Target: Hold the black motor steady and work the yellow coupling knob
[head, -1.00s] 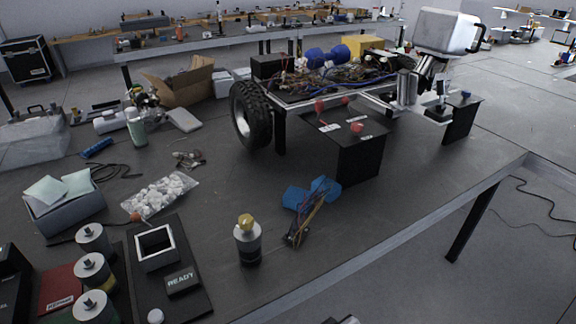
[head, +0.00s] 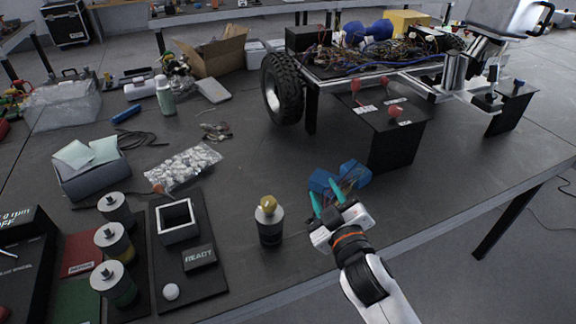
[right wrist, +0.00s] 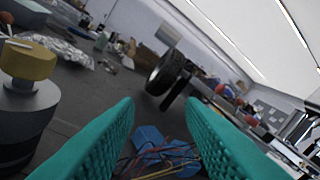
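The black motor (head: 270,228) stands upright near the table's front edge, a dark cylinder with a lighter grey upper part. The yellow coupling knob (head: 268,203) sits on its top. In the right wrist view, the knob (right wrist: 27,60) and motor (right wrist: 22,118) are large at the left edge, outside the fingers. My right gripper (head: 328,205) is to the right of the motor, apart from it. Its two teal fingers are spread and empty, and they also frame the right wrist view (right wrist: 160,135). My left gripper is not in view.
Blue connectors (head: 340,178) with loose wires lie just beyond my right gripper. A black base with a READY sign (head: 199,258) and square socket (head: 177,222) lies left of the motor. Several grey cylinders (head: 114,284) stand farther left. A black box (head: 395,150) stands behind.

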